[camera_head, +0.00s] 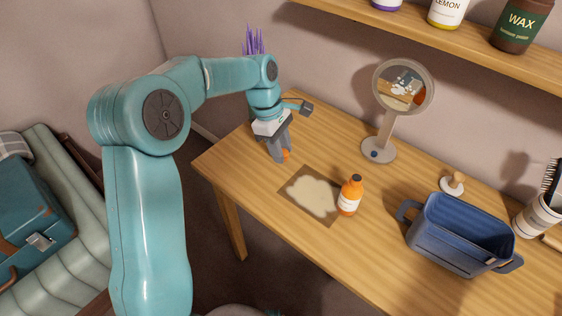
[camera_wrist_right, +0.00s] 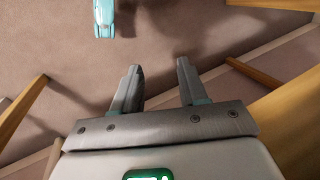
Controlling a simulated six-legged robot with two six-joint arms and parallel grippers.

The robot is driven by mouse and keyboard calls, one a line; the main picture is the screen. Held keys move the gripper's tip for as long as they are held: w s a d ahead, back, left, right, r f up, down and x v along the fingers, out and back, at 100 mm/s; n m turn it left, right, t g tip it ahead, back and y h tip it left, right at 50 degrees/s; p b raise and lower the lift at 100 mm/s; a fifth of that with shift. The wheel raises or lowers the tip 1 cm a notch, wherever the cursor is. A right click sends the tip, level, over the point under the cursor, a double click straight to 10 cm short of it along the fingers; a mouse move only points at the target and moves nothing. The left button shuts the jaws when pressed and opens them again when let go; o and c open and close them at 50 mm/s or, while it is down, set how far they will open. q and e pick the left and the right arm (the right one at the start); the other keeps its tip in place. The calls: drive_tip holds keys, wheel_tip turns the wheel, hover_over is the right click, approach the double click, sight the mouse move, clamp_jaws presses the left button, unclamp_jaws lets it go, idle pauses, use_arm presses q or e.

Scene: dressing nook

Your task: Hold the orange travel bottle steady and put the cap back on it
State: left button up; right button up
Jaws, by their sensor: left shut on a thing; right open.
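The orange travel bottle (camera_head: 347,203) stands upright on the table, with a white label and a dark spot at its top. It is at the right edge of a brown mat (camera_head: 327,216) with a pale patch. My left gripper (camera_head: 285,156) points down at the table's left part, left of the bottle and apart from it. It is shut on a small orange piece (camera_head: 287,154), which looks like the cap and is mostly hidden by the fingers. My right gripper (camera_wrist_right: 158,66) shows only in the right wrist view, open and empty, away from the bottle.
A round mirror (camera_head: 379,149) stands behind the bottle. A blue basket (camera_head: 450,247), a small wooden-knobbed item (camera_head: 453,184) and a striped cup with a brush (camera_head: 538,216) are at the right. A shelf (camera_head: 470,46) overhangs the back. The table front is clear.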

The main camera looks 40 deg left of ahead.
use_arm(q)
wheel_tip(320, 180, up, 11)
drive_tip(key=p, duration=0.1)
use_arm(e)
drive_tip(key=shift+r, duration=0.9)
drive_tip(key=o, duration=0.8)
use_arm(q)
drive_tip(key=shift+f, duration=0.1)
